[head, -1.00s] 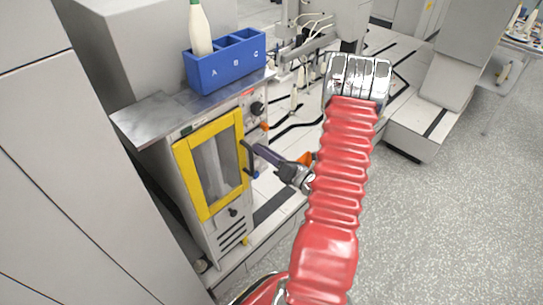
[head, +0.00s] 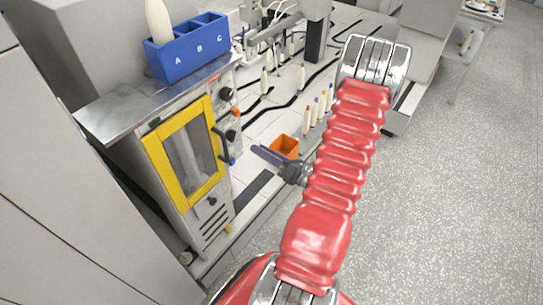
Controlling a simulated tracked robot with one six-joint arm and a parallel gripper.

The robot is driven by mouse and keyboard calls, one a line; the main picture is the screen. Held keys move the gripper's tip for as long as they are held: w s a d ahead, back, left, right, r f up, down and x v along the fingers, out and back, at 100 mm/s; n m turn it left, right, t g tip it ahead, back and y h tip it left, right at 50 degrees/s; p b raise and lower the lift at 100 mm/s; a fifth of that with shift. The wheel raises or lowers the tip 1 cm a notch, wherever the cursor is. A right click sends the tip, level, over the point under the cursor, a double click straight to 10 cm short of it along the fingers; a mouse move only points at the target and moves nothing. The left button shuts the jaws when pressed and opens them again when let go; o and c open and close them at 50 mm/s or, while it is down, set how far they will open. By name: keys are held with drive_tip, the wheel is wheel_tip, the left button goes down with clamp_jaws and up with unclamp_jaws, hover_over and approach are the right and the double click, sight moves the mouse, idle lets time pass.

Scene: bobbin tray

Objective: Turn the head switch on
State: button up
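The cabinet with a yellow-framed glass door (head: 153,172) stands left of centre. Its right-hand control strip carries an upper black knob (head: 226,94), a lower black knob (head: 232,135), a small orange-red part (head: 236,112) between them and a small blue part (head: 232,161) below. I cannot tell which of these, if any, is the head switch. My gripper (head: 268,156) points left, to the right of the door handle, and appears apart from the cabinet. Its dark fingers are seen edge-on, so their opening is unclear. My red arm hides part of the floor and bench behind it.
A blue box marked A, B, C (head: 192,62) stands on the cabinet's metal top, with a white bobbin (head: 158,25) in A. An orange bin (head: 285,146) is close behind my gripper. Several bobbins stand beyond. The speckled floor at right is clear.

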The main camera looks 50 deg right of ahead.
drive_tip(key=shift+s, duration=1.55)
